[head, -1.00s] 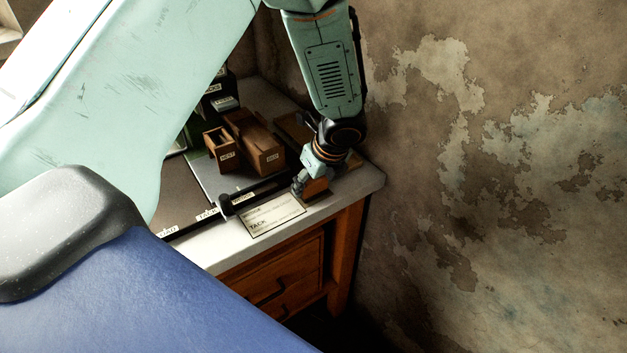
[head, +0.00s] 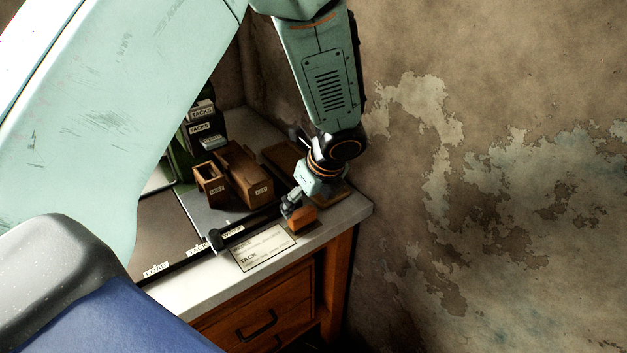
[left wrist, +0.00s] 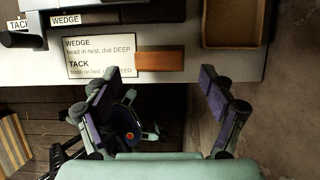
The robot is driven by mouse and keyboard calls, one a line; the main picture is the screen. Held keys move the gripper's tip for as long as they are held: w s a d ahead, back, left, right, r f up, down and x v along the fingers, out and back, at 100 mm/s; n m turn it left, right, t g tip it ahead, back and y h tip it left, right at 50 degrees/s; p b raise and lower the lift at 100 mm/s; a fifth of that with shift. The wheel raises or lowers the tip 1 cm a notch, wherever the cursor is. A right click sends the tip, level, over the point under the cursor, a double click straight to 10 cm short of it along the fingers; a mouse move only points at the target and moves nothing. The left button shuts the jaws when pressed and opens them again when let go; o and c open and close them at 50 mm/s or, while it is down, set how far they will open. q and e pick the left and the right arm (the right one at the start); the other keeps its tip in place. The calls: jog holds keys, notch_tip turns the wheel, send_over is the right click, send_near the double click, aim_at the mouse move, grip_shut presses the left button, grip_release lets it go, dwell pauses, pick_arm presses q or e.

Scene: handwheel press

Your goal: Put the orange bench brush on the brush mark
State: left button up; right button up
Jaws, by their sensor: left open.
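The orange bench brush (head: 303,219) looks like a small orange block on the bench top near its front right corner. It also shows in the left wrist view (left wrist: 160,61), beside the instruction card and centred just past the gap between my fingertips. My left gripper (head: 291,206) is over the bench edge at the brush, partly covering it in the head view. In the left wrist view my left gripper (left wrist: 160,78) has its fingers wide apart with nothing between them. I cannot make out the brush mark. My right gripper is not in view.
The instruction card (head: 262,248) lies left of the brush. Wooden boxes (head: 245,175) and stacked tacks boxes (head: 203,128) stand farther back. A shallow brown tray (left wrist: 231,24) lies behind and right of the brush. A black lever (head: 216,240) is near the card. A wall is close on the right.

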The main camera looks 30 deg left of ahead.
aim_at(302, 210)
pick_arm(q)
jog(key=p+v, duration=0.2)
jog(key=v, duration=0.4)
jog(key=shift+r, duration=0.25)
jog(key=shift+s+d, duration=0.1)
jog(key=b+x, duration=0.5)
jog(key=x, duration=0.8)
jog(key=shift+s+d, duration=0.1)
notch_tip(302, 210, up, 3)
jog(key=shift+f+p, duration=0.1)
jog(key=shift+p, duration=0.55)
jog(key=shift+s+r, duration=0.1)
jog(key=shift+r, duration=0.5)
